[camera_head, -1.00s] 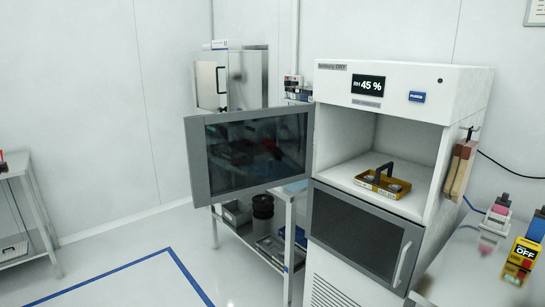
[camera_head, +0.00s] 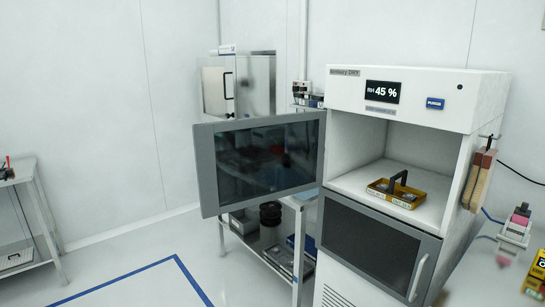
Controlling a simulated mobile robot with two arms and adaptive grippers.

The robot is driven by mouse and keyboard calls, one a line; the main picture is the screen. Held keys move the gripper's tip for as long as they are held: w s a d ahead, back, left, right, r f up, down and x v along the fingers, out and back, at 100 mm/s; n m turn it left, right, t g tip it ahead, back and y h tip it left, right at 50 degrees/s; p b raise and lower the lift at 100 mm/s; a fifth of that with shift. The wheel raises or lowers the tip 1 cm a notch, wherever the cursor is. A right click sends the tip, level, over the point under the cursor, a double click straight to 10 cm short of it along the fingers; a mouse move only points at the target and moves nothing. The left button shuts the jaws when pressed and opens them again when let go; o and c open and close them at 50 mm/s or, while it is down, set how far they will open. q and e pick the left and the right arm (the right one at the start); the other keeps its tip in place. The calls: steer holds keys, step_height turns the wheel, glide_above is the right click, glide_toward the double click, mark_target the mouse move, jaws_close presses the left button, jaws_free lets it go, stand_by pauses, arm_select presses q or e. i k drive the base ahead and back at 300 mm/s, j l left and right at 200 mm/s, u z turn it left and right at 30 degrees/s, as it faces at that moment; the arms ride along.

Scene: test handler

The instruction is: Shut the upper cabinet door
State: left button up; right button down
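The upper cabinet door (camera_head: 262,160) is a grey-framed dark glass panel. It stands wide open, swung out to the left from the left side of the white cabinet (camera_head: 415,95). The upper compartment (camera_head: 365,150) is open to view, and a yellow tray with a black handle (camera_head: 397,190) sits on its floor. The lower door (camera_head: 372,248), dark with a grey frame and a pale handle at its right, is shut. Neither of my grippers shows in the head view.
A metal cart (camera_head: 296,232) with bins stands behind and below the open door. A steel box (camera_head: 238,85) stands farther back. A side table (camera_head: 18,175) is at far left. Pink and yellow items lie at the right. The floor at left, with blue tape, is clear.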

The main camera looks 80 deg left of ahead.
mark_target(241, 164)
steer(key=k+j, duration=0.1)
steer(key=j, duration=0.85)
steer(key=k+j, duration=0.15)
steer(key=j, duration=0.3)
steer(key=k+j, duration=0.1)
steer(key=j, duration=0.4)
steer(key=k+j, duration=0.1)
steer(key=j, duration=0.8)
steer(key=k+z, duration=0.05)
